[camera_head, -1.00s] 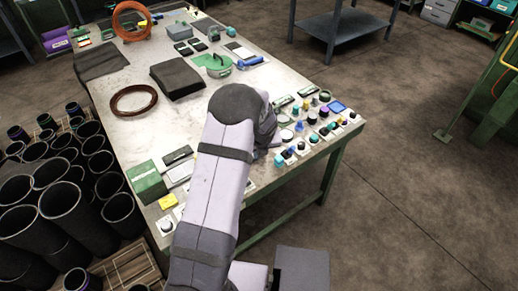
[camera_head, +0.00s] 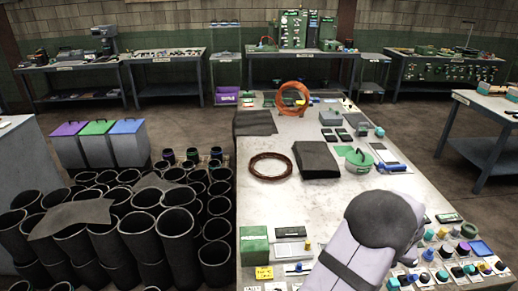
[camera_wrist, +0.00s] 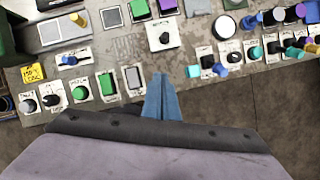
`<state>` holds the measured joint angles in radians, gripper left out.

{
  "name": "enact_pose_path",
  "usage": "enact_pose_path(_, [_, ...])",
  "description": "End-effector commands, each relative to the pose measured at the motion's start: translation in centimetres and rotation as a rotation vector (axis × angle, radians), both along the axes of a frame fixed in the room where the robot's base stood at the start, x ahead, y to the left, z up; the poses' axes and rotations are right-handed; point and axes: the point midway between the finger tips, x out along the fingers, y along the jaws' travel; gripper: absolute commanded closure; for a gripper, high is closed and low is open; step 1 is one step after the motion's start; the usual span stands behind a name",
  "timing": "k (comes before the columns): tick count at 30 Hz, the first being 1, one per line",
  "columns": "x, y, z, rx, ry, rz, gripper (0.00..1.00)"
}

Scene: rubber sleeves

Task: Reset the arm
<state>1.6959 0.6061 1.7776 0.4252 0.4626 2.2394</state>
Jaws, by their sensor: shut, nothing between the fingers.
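My gripper (camera_wrist: 161,98) shows in the wrist view as two blue fingers pressed together, with nothing between them. It points at the front edge of the workbench (camera_wrist: 130,45), over a row of buttons and switches. In the head view my arm rises from the bottom right over the workbench (camera_head: 225,200). My gripper is hidden behind the arm there.
Switches and knobs (camera_head: 455,262) crowd the bench's near right. A green box (camera_head: 254,246), a dark folded sheet (camera_head: 316,160) and a brown ring (camera_head: 270,166) lie on the bench. Black rubber sleeves (camera_head: 178,240) stand on the left. Open floor shows beyond the bench edge (camera_wrist: 285,110).

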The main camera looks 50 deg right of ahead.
Motion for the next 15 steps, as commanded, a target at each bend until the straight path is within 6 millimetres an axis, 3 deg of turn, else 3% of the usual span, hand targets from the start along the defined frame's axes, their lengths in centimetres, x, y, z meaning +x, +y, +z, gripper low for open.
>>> enact_pose_path(8, [0.2, 0.3, -0.1, -0.039, 0.116, 0.345, 1.00])
enact_pose_path(15, [0.3, 2.4, -1.1, -0.060, 0.273, 0.892, 1.00])
